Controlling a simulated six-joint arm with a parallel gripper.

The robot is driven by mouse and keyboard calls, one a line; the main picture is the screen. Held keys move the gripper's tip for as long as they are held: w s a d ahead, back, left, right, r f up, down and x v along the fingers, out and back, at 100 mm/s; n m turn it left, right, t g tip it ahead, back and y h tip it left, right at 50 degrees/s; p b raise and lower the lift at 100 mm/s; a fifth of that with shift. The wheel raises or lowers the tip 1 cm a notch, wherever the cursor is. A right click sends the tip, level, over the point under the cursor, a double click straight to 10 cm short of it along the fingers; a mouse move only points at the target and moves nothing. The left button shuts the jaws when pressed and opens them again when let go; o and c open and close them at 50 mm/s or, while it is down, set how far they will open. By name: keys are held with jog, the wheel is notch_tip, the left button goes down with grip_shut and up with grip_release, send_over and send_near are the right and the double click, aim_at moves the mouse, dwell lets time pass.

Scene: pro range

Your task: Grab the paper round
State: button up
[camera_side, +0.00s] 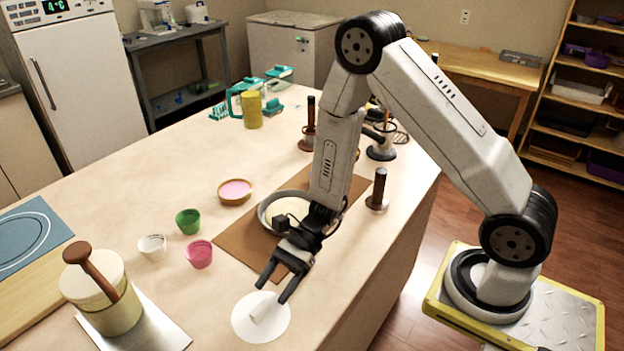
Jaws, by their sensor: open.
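The paper round (274,327) is a flat white disc lying on the counter near its front edge. A small white upright or folded piece (264,308) shows on its upper part; I cannot tell whether it is a tab of the paper. My gripper (271,292) is open, its two dark fingers pointing down toward this white piece, one on each side of it in the picture. I cannot tell whether the fingers touch it.
A round metal pan (268,222) sits on a brown board (238,243) behind my gripper. Pink (199,257), green (187,227) and white (152,250) cups stand to the left. A wooden-handled press (105,300) stands at the front left. The counter between is clear.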

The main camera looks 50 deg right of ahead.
aim_at(261, 306)
jog(key=shift+x, duration=2.55)
grip_shut()
